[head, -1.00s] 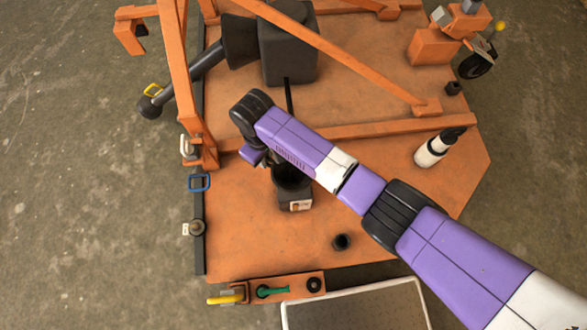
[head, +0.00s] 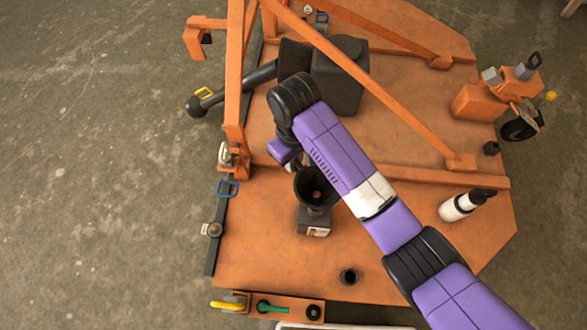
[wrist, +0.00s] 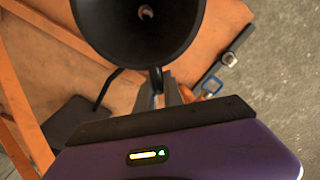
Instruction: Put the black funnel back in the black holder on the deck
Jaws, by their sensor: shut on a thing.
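The black funnel (head: 316,188) has its wide mouth facing up, and it fills the top of the wrist view (wrist: 140,28). My gripper (wrist: 159,90) is shut on the tab at the funnel's rim; in the head view my gripper (head: 291,160) is partly hidden by my wrist. The funnel appears above a dark box with a pale label (head: 314,228); whether its spout touches the box I cannot tell.
A white bottle with a black top (head: 458,207) lies or leans at the right. A large black box (head: 341,80) and orange frame bars (head: 375,85) stand behind. A front bracket (head: 270,306) carries a green handle. The deck between the labelled box and holder is clear.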

